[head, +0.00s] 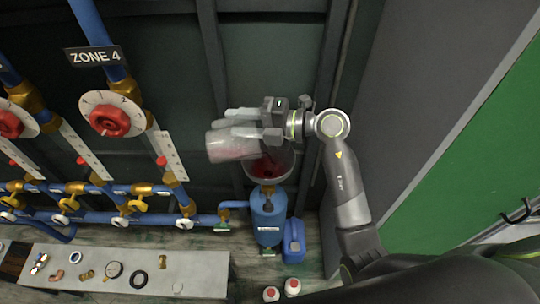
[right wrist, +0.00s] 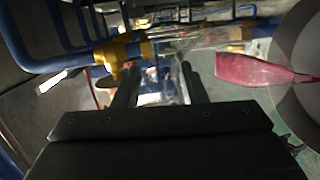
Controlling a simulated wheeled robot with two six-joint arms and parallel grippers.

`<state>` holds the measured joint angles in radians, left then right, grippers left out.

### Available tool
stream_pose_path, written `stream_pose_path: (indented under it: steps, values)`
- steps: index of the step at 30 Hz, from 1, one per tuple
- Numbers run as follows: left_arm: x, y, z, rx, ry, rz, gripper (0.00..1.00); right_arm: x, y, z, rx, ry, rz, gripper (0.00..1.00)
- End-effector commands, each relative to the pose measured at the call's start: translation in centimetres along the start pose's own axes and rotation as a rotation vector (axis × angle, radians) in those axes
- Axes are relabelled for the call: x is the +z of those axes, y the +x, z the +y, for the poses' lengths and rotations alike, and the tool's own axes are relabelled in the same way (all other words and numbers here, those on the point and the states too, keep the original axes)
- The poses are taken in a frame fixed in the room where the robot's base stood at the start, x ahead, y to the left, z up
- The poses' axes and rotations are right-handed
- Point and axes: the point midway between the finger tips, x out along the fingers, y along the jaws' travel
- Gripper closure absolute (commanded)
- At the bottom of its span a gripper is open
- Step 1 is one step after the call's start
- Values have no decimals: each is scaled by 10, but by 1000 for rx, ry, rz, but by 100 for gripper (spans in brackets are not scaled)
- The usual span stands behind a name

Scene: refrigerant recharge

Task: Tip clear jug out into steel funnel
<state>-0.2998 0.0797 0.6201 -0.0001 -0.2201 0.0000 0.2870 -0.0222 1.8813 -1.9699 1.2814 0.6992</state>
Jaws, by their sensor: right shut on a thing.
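The clear jug (head: 228,147) lies tilted onto its side above the steel funnel, with pinkish liquid in its lower part. My right gripper (head: 243,122) is shut on the jug, its fingers reaching left from the wrist. The steel funnel (head: 287,166) sits on top of a blue tank, with red liquid inside its bowl. In the right wrist view, a pink-red body of liquid (right wrist: 262,71) reaches toward the round grey funnel (right wrist: 287,112). I cannot tell how much of it is still inside the jug. My left gripper is not in view.
The blue tank (head: 268,215) stands below the funnel, beside a blue canister (head: 294,240). Blue pipes with red-handled valves (head: 109,120) fill the left. A grey bench (head: 190,262) with small fittings is at lower left. Two white bottles (head: 292,287) stand at the bottom.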

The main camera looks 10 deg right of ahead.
Motion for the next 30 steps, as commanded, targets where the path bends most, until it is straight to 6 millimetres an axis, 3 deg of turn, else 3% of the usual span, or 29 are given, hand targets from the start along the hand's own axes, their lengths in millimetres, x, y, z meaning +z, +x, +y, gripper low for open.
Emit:
stream_pose_path:
  steps: [30]
  values:
    - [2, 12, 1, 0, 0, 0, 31, 6, 1, 4, 115, 43, 19, 100]
